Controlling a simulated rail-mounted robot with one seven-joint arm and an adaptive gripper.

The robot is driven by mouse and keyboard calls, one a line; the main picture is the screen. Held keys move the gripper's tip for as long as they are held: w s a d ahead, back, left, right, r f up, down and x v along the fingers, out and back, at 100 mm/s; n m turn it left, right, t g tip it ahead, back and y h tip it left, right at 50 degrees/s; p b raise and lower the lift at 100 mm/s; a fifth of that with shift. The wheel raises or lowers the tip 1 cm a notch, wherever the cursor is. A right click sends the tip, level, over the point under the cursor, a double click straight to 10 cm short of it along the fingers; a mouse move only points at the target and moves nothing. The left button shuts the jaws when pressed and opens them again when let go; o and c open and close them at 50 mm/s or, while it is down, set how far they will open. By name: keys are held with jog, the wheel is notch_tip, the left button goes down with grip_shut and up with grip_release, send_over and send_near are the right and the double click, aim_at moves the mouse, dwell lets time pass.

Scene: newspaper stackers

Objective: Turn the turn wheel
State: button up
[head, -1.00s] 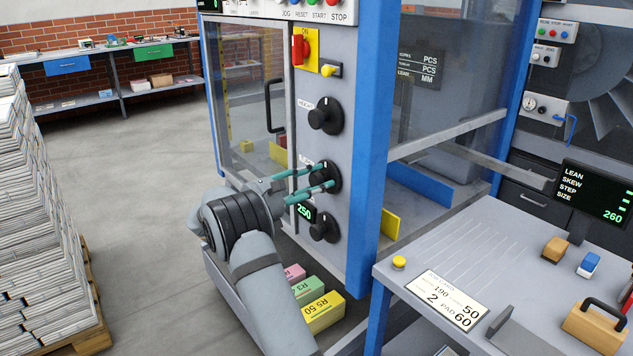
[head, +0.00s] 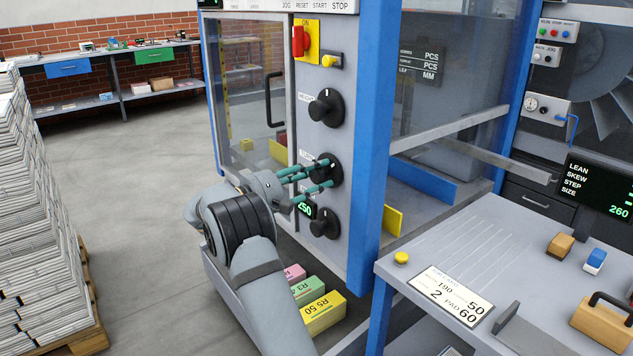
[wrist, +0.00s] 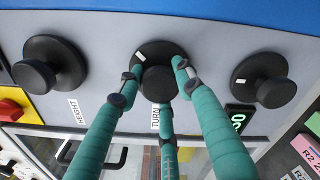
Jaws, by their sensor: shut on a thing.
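The turn wheel (wrist: 158,82) is a round black knob with a raised hub, the middle of three on the grey panel. A "TURN" label (wrist: 155,118) stands beside it in the wrist view. It also shows in the head view (head: 333,170), partly behind my fingers. My gripper (head: 318,173) reaches it from the left with three teal fingers. In the wrist view my gripper (wrist: 157,78) is shut on the wheel, its fingertips spread around the hub. A white mark shows on the wheel's rim near the upper left finger.
A similar black "HEIGHT" knob (head: 326,108) sits above and another black knob (head: 324,223) below, close to my fingers. A red switch (head: 299,42) is higher up. A blue post (head: 372,150) stands right of the panel.

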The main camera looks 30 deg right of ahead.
jog(key=m+b, duration=0.1)
jog(key=m, duration=0.1)
jog(key=m+b, duration=0.1)
jog(key=shift+f+m+b, duration=0.2)
jog(key=shift+m+b, duration=0.15)
jog(key=shift+m, duration=0.05)
jog(key=m+b, duration=0.8)
jog(key=m, duration=0.2)
jog(key=m+b, duration=0.2)
jog(key=m, duration=0.1)
jog(key=shift+m+b, duration=0.3)
jog(key=shift+b, duration=0.05)
jog(key=m+b, duration=0.2)
jog(key=m, duration=0.1)
jog(key=m+b, duration=0.2)
jog(key=m, duration=0.4)
jog(key=shift+r+m, duration=0.15)
jog(key=shift+m, duration=0.45)
jog(key=o, duration=1.1)
